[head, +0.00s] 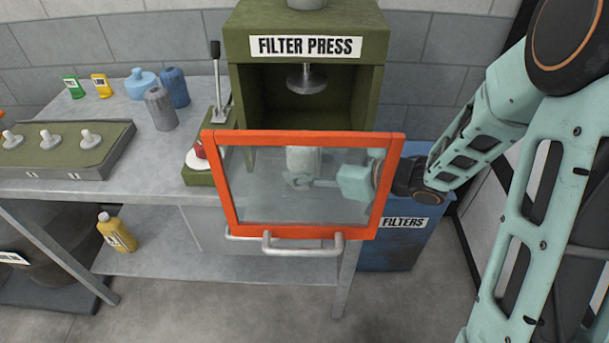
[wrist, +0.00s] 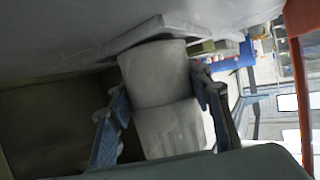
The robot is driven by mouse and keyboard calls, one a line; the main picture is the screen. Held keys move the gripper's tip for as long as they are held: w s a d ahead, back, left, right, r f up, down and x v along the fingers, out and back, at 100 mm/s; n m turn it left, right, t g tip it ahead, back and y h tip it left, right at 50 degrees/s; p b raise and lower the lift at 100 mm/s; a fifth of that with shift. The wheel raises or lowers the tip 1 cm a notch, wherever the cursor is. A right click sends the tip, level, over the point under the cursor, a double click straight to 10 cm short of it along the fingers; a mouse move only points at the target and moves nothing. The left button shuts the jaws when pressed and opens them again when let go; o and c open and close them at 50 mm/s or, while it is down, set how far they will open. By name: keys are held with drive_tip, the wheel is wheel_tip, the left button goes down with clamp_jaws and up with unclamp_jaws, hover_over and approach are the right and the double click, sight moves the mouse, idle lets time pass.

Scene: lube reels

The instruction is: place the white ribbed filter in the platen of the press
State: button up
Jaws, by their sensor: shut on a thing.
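The white ribbed filter (head: 303,160) shows through the clear pane of the press's orange-framed door (head: 218,200). My gripper (head: 300,182) is behind that pane and shut on the filter. In the wrist view the filter (wrist: 158,72) is a pale grey cylinder between the two fingers of my gripper (wrist: 165,112). Its far end is close to a grey plate-like surface; I cannot tell whether they touch. The green filter press (head: 240,45) has an open front above the door, with a round metal ram head (head: 306,80) hanging inside. The lower platen is not clearly visible.
A lever (head: 217,85) stands left of the press. A green tray (head: 60,150) holds several white-topped parts. A blue filters bin (head: 395,255) stands below right.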

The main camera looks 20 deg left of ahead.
drive_tip(key=shift+f, duration=0.15)
drive_tip(key=o, duration=1.3)
drive_tip(key=shift+f, duration=0.15)
drive_tip(key=shift+d+r, duration=0.25)
drive_tip(key=v, duration=0.7)
drive_tip(key=shift+s+p, duration=0.1)
drive_tip(key=shift+p, duration=0.25)
